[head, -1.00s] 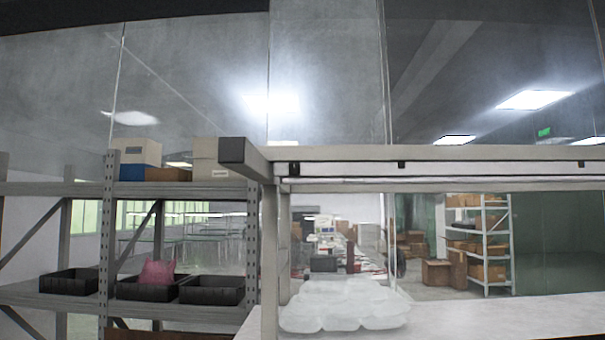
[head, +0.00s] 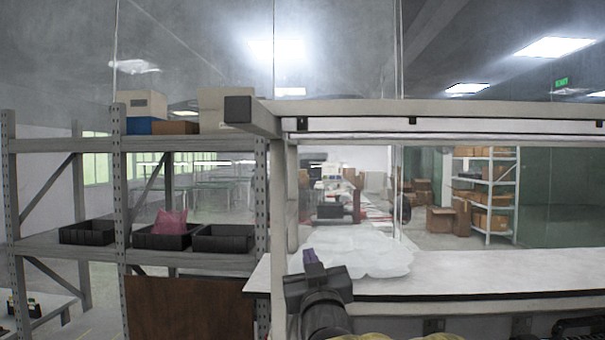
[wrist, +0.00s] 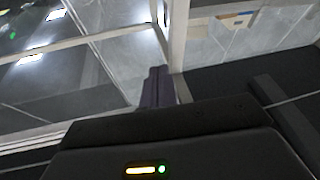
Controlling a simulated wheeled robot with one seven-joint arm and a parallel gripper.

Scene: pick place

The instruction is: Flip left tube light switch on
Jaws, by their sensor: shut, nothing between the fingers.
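A long light-coloured beam (head: 450,108) with what looks like a tube light (head: 450,138) under it runs above the workbench. A small black piece (head: 302,124) sits near the beam's left end, and another black piece (head: 412,121) is further right. They may be switches, but they are too small to tell their position. My gripper (head: 311,257) points up over the bench's left part, well below the beam and apart from it. Its dark purple fingers also show in the wrist view (wrist: 157,87), shut together with nothing between them.
The white workbench (head: 480,287) holds a pile of clear plastic packs (head: 370,252) behind my gripper. A grey shelf rack (head: 120,200) stands at left with black bins (head: 222,239) and boxes (head: 140,104). A post (head: 279,200) supports the beam's left end. The bench's right side is clear.

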